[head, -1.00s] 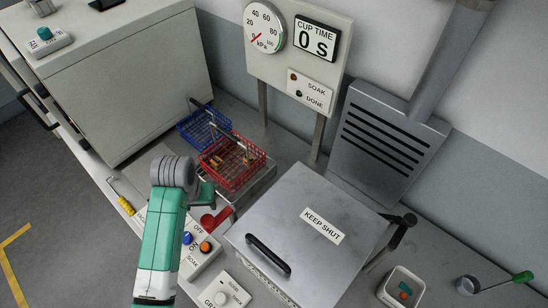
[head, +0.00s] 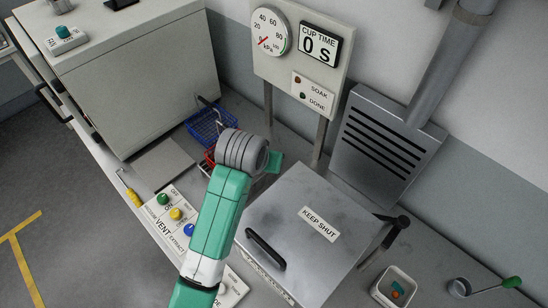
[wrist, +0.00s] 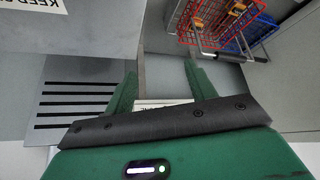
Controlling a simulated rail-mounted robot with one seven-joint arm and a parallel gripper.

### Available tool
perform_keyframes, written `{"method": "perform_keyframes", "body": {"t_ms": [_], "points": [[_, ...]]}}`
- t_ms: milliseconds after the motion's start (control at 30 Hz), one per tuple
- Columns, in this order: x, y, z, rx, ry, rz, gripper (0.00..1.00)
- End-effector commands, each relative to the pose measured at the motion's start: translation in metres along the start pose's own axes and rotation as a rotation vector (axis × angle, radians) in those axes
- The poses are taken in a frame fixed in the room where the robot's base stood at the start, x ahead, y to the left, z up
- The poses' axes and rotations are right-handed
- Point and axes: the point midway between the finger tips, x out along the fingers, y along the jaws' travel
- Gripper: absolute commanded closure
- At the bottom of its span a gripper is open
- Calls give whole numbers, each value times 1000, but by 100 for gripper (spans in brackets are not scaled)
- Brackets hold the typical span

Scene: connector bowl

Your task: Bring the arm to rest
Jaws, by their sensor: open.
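My arm reaches in from the bottom of the head view, with its grey wrist joint over the red basket. My gripper (head: 273,165) shows there only as a small green part beside the joint, left of the steel lid. In the wrist view, my gripper (wrist: 160,78) has its two green fingers spread apart. Nothing is between them, and they look clear of all surfaces.
The red basket (wrist: 215,18) holds small orange parts, beside the blue basket (head: 208,124). The "KEEP SHUT" lid (head: 285,230) is closed. A button panel (head: 172,212), a small bin (head: 397,285) and a ladle (head: 485,286) stand around it.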

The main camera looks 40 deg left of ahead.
Motion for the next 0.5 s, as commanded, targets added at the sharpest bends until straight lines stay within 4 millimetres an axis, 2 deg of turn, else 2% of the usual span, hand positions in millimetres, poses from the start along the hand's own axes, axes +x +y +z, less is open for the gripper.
{"method": "perform_keyframes", "body": {"t_ms": [500], "points": [[-5, 6, -5, 8, 20, 5, 45]]}}
